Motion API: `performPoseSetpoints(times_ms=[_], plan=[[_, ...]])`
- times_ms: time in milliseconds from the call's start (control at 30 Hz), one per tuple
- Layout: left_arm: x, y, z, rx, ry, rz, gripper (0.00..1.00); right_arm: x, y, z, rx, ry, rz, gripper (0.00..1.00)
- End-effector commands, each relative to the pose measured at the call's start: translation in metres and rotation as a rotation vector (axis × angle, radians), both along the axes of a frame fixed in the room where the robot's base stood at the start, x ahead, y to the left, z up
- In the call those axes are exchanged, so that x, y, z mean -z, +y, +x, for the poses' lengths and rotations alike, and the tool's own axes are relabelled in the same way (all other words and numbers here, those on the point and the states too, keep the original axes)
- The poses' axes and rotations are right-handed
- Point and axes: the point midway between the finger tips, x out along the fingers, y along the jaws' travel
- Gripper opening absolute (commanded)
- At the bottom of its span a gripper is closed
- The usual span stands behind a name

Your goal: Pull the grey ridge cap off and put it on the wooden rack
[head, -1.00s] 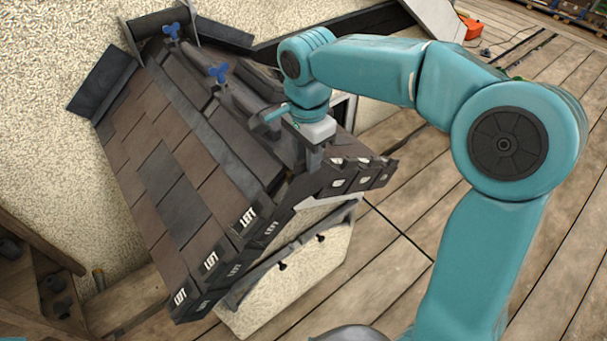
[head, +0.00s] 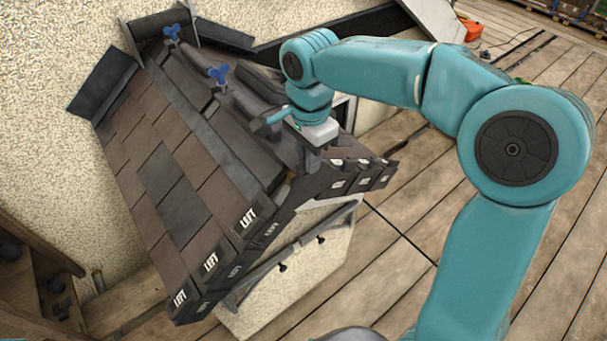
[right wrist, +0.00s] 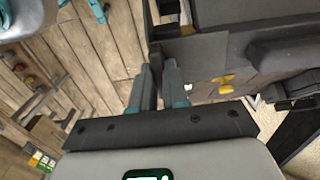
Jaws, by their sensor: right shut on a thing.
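Dark grey ridge caps run along the top of the small model roof. The nearest grey ridge cap (head: 262,118) lies along the ridge at the near end, partly hidden by my right gripper. My right gripper (head: 312,168) points down at the near end of the ridge and is shut on the cap's end. In the right wrist view its two fingers (right wrist: 160,85) are close together beside a flat grey piece (right wrist: 188,58); the exact contact is hard to see. My left gripper is not in view. A brown wooden frame (head: 32,235) at the lower left may be the rack.
Blue wing-shaped fasteners (head: 218,74) stand on the ridge further back. Brown and grey tiles (head: 160,180) cover the left slope, with "LEFT" labels along its front edge. A rough wall (head: 50,60) stands behind.

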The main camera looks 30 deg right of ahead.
Motion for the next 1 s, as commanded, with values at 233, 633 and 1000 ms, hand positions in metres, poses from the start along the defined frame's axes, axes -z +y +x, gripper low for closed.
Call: performPoseSetpoints(times_ms=[233,633,1000], plan=[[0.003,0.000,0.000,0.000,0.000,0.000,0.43,0.000,0.000,-0.006,0.000,0.000,0.000,0.00],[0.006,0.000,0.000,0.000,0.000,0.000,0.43,-0.001,-0.001,-0.014,0.000,0.001,0.000,0.00],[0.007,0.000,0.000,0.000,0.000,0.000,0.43,-0.001,-0.001,-0.016,0.000,0.000,0.000,0.00]])
